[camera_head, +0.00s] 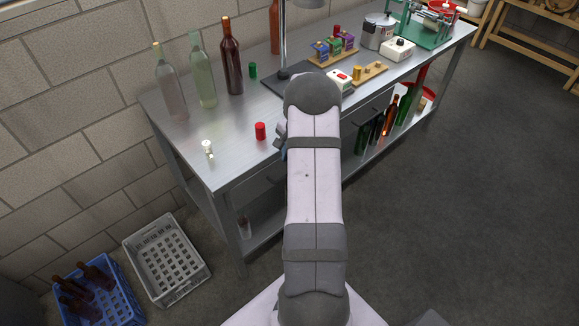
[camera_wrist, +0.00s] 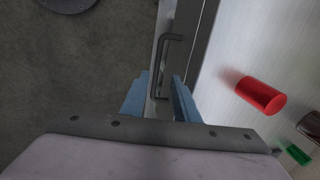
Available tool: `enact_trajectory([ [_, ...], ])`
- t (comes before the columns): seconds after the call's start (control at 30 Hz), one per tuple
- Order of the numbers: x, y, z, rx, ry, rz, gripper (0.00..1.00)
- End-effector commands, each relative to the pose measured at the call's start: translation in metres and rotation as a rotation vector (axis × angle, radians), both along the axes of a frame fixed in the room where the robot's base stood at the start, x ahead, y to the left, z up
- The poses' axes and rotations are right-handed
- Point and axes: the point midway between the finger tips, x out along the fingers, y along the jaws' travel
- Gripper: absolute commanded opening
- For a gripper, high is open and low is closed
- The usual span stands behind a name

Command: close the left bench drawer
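The left bench drawer (camera_head: 262,187) is mostly hidden behind my arm in the head view. How far it stands open cannot be told. In the wrist view its dark bar handle (camera_wrist: 166,66) runs lengthwise along a narrow light front beside the bench edge. My gripper (camera_wrist: 160,80) has its two blue fingers apart, with nothing gripped. The near end of the handle shows between the fingers; whether they touch it cannot be told. In the head view only a bit of blue finger shows beside my arm.
A red cap (camera_head: 260,131) stands on the steel bench (camera_head: 222,158) near its front edge and shows in the wrist view (camera_wrist: 261,95). Bottles (camera_head: 231,60) stand at the back. A white crate (camera_head: 150,245) and a blue crate (camera_head: 125,300) sit on the floor.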

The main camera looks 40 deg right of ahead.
Motion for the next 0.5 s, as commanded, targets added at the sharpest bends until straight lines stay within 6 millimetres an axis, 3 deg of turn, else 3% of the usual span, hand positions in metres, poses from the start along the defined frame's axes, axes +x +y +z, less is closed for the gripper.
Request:
enact_trajectory([
  [0.2,-0.003,0.000,0.016,-0.001,-0.002,-0.002,0.28],
  [0.5,-0.004,0.000,0.020,-0.001,-0.001,-0.002,0.28],
])
